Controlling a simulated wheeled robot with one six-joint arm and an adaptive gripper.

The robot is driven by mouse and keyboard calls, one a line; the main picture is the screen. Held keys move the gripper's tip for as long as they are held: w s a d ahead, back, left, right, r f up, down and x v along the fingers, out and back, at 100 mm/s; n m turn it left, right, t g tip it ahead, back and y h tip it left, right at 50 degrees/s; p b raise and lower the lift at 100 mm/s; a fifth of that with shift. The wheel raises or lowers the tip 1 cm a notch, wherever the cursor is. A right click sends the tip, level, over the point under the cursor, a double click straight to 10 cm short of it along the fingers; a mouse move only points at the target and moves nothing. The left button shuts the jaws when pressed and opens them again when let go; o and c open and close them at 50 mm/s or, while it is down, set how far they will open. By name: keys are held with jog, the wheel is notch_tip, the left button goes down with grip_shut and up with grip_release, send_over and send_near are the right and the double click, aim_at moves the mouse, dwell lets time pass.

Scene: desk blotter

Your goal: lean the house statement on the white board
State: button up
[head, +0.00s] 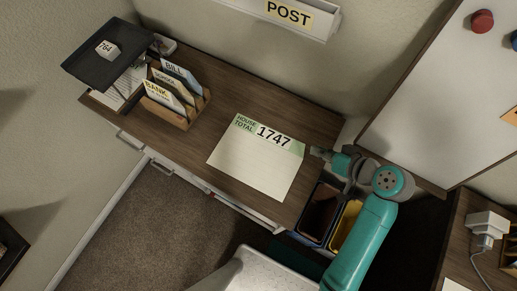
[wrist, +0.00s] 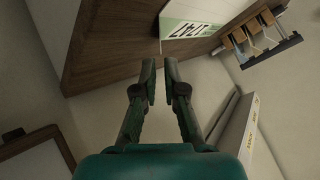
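The house statement (head: 254,165), a pale sheet with a green band reading "HOUSE TOTAL 1747", lies flat on the brown desk. Its edge also shows at the top of the wrist view (wrist: 192,12). The white board (head: 437,95) is at the right of the head view, light-faced with a brown frame. My gripper (head: 316,152) is just right of the sheet's numbered corner, near the desk's right end. In the wrist view my gripper (wrist: 160,64) has a gap between its fingertips and nothing in it. The sheet appears beyond the tips, apart from them.
A wooden sorter (head: 179,107) with BILL, SCHOOL and BANK papers stands left on the desk (head: 215,85). A POST shelf (head: 285,15) is on the wall. Bins (head: 345,226) sit below my arm. Red magnet (head: 482,21) on the board.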

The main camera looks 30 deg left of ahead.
aim_at(305, 147)
jog(key=shift+s+x, duration=0.1)
jog(key=shift+x, duration=1.2)
jog(key=shift+s+x, duration=0.15)
jog(key=shift+x, duration=1.2)
jog(key=shift+f, duration=0.15)
grip_shut()
